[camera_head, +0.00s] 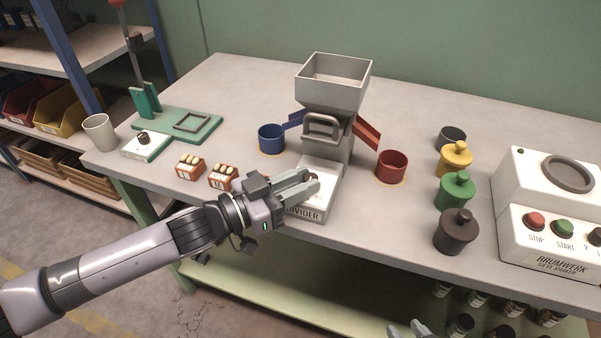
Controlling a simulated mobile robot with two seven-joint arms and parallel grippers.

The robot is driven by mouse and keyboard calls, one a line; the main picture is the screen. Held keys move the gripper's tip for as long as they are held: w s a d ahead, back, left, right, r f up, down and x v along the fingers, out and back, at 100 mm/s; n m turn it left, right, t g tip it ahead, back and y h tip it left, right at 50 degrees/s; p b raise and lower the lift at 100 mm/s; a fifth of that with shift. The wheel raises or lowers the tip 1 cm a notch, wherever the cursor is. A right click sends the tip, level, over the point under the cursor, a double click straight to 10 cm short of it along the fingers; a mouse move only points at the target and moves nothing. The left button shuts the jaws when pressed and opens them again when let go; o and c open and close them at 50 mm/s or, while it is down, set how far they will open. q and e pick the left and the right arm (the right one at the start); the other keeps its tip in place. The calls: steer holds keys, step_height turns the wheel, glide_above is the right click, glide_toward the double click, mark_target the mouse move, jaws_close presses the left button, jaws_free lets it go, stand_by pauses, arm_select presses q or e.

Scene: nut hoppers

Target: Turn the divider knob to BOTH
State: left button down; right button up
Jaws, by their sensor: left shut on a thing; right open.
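The divider (336,136) is a grey hopper unit with a blue chute (292,120) to the left, a red chute (366,133) to the right and a white base marked DIVIDER (304,214). My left gripper (312,182) reaches over this base from the left and is shut on the divider knob, a small dark part (313,177) of which shows at the fingertips. The fingers hide most of the knob and its markings, so its setting cannot be read. My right gripper (408,331) shows only its fingertips at the bottom edge, open, below the table's front.
A blue cup (271,139) and a red cup (391,168) stand beside the chutes. Small nut boxes (190,167) sit left of my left gripper. Several lidded pots (456,192) and a white sieve shaker (552,205) stand to the right on the table (230,90).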

arm_select(q)
steer(key=shift+w+a+m+g+h+p, duration=0.15)
steer(key=shift+m+g+h+p, duration=0.15)
steer(key=shift+m+g+h, duration=0.15)
steer(key=shift+g, duration=0.35)
steer(key=c, duration=0.9)
jaws_free()
steer(key=shift+v, duration=3.5)
